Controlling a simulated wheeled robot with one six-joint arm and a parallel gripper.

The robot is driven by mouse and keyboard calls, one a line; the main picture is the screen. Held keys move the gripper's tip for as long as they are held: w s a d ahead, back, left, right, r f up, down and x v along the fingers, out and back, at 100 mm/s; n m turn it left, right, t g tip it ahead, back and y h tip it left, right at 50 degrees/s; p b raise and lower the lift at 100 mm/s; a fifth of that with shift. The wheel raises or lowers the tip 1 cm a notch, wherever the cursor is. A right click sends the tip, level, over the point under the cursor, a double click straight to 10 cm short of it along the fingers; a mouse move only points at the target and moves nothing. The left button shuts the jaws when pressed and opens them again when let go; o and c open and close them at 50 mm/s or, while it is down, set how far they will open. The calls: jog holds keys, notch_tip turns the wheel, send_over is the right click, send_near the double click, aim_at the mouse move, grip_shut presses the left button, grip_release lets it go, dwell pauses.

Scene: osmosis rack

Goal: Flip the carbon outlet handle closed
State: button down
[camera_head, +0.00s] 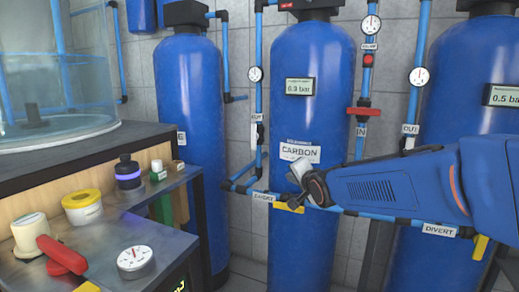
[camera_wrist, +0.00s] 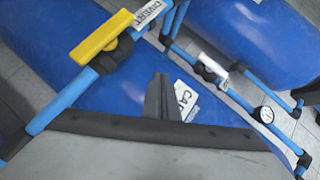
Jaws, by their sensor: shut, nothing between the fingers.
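The blue carbon tank (camera_head: 308,100) stands in the middle, with a CARBON label (camera_head: 299,152). On the pipe left of it, under a small label (camera_head: 257,118), a narrow pale outlet handle (camera_head: 254,136) appears upright along the pipe; its details are too small to tell. In the wrist view, a black valve with a pale part (camera_wrist: 211,66) sits on the pipe beyond the fingertips. My gripper (camera_head: 296,170) is shut and empty in front of the carbon tank, right of and below the outlet handle. Its dark fingers (camera_wrist: 160,88) show together in the wrist view, apart from the valve.
A red handle (camera_head: 364,111) sits on the IN pipe. A bench (camera_head: 105,240) with jars, a red tool and a gauge stands at left. Blue tanks stand on either side.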

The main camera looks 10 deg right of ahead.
aim_at(254, 137)
jog(key=w+a+r+m+t+y, duration=0.1)
jog(key=w+a+r+m, duration=0.1)
jog(key=w, duration=0.3)
jog(key=w+a+r+m+t+y, duration=0.1)
jog(key=w+a+r+t, duration=0.1)
jog(key=w, duration=0.4)
jog(key=shift+r+m+y, duration=0.2)
jog(key=shift+m+y, duration=0.1)
jog(key=shift+m, duration=0.1)
jog(key=w+a, duration=0.1)
jog(key=w, duration=0.8)
jog(key=shift+w+a, duration=0.35)
jog(key=shift+w, duration=0.05)
